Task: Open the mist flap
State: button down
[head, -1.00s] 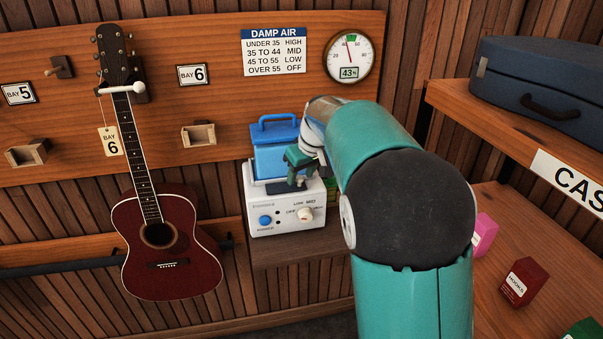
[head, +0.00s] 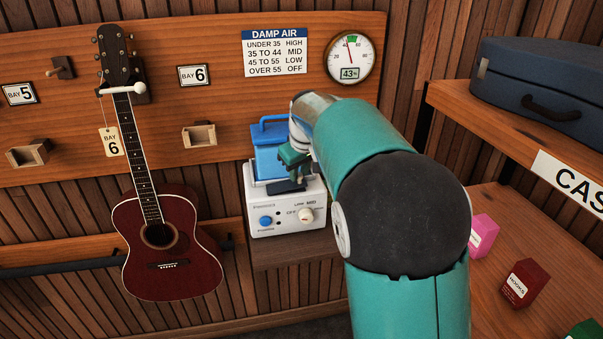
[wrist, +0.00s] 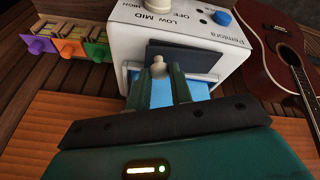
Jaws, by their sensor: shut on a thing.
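The white humidifier (head: 285,217) stands on a wooden shelf with a blue handled tank (head: 270,155) on it. Its dark mist flap (wrist: 192,57) bears a small cream knob (wrist: 158,66); the flap also shows in the head view (head: 287,187). My gripper (wrist: 161,78) has a green finger on each side of the knob and is shut on it. In the head view my gripper (head: 293,163) is over the top of the humidifier and partly hides the tank and flap. The knob is hidden there, and the flap's exact angle is hard to tell.
A dark red guitar (head: 170,245) hangs left of the humidifier. A gauge (head: 349,57) reading 43 and a Damp Air chart (head: 275,52) are on the wall. A blue case (head: 540,85) and small boxes (head: 525,282) are on the right.

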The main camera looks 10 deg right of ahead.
aim_at(282, 189)
jog(key=a+r+h, duration=0.2)
jog(key=h, duration=0.1)
jog(key=shift+a+r+n, duration=0.2)
jog(key=shift+a+n, duration=0.05)
jog(key=shift+n, duration=0.05)
jog(key=a+h, duration=0.1)
jog(key=a+r+h, duration=0.1)
jog(key=shift+r+n+h, duration=0.1)
jog(key=shift+n+h, duration=0.2)
jog(key=shift+a+r+h, duration=0.3)
jog(key=shift+a+h, duration=0.5)
jog(key=shift+h, duration=0.1)
jog(key=a+n+t+h, duration=0.1)
jog(key=a+n+h, duration=0.1)
jog(key=a+h, duration=0.4)
jog(key=shift+h, duration=0.5)
jog(key=shift+a+f, duration=0.1)
jog(key=c, duration=1.2)
grip_release()
jog(key=shift+c, duration=0.2)
jog(key=shift+a, duration=0.1)
